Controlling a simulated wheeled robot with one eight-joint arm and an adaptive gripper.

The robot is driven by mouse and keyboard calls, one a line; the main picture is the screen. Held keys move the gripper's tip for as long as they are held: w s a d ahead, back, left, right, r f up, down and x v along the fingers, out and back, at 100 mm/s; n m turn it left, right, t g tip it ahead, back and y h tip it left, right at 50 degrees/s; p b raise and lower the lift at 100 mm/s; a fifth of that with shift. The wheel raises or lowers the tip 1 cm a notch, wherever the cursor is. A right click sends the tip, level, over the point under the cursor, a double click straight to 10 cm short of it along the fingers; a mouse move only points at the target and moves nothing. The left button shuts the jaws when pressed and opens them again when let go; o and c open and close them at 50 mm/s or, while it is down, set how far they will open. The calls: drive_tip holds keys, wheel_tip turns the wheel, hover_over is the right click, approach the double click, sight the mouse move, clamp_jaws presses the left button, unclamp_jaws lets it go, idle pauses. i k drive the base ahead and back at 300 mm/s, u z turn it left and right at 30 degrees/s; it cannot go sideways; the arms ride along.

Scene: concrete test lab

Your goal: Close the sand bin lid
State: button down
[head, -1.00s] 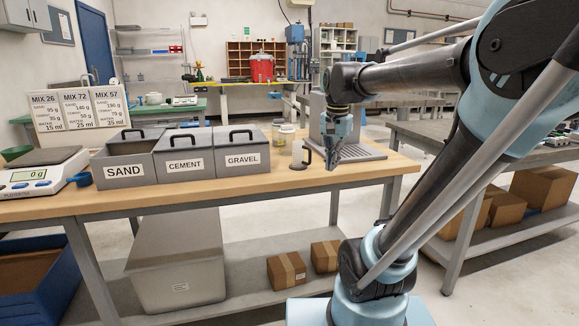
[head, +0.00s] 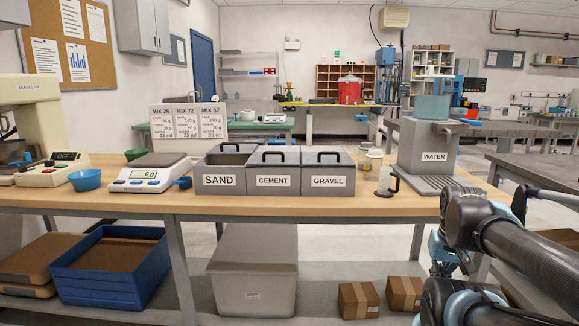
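The grey sand bin (head: 218,181), labelled SAND, stands on the wooden bench at the left of a row of three. Its lid (head: 229,148), with a black handle, sits toward the back, and a dark gap shows in front of it, so the bin looks open. The cement bin (head: 273,181) and gravel bin (head: 328,181) beside it have their lids on. My gripper (head: 443,262) is at the lower right, low in front of the bench and well right of the bins. It is small and partly hidden by my arm, so its fingers are unclear.
A scale (head: 150,172) and a blue scoop (head: 184,183) lie left of the sand bin. A blue crate (head: 108,288) and a grey tub (head: 252,280) are below.

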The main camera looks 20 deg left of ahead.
sight(226, 147)
drive_tip(key=u, duration=2.5)
drive_tip(key=k, duration=0.9)
drive_tip(key=z, duration=0.85)
drive_tip(key=i, duration=0.65)
